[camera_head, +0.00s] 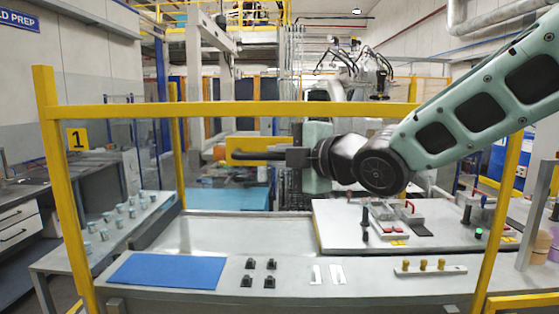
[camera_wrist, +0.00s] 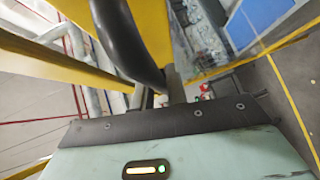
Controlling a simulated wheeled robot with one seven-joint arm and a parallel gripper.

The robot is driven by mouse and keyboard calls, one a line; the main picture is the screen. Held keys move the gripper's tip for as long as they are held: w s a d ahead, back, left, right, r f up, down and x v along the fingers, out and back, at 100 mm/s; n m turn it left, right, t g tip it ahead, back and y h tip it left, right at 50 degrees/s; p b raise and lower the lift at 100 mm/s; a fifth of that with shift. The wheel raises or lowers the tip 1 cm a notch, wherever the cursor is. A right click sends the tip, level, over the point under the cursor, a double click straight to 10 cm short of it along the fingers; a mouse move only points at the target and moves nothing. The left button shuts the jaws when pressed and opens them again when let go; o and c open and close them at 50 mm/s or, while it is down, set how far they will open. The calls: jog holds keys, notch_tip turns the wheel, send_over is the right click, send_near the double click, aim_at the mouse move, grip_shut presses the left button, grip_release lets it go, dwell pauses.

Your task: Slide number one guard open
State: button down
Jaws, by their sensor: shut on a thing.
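The number one guard (camera_head: 230,110) is a yellow frame with upright posts and a top rail across the head view. A yellow plate with a black 1 (camera_head: 77,139) shows at its left. My gripper (camera_head: 290,157) is below the top rail, near the middle, pointing left. In the wrist view my gripper (camera_wrist: 160,92) has its fingers closed on a black curved handle (camera_wrist: 130,35), next to yellow bars. In the head view the grip itself is too dark to make out.
Behind the rail, a grey bench carries a blue mat (camera_head: 167,271), several small black fixtures (camera_head: 258,272) and a white board (camera_head: 345,235) with red-handled clamps. A side bench (camera_head: 110,230) with several small cylinders stands at the left. My arm crosses the right side.

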notch_tip(320, 180, down, 47)
jog(key=b, duration=4.7)
jog(key=shift+f+b, duration=0.15)
jog(key=shift+b, duration=0.25)
jog(key=c, duration=1.4)
grip_release()
jog(key=p+v, duration=0.5)
jog(key=v, duration=1.2)
jog(key=shift+s+d, duration=0.15)
jog(key=shift+s, duration=0.05)
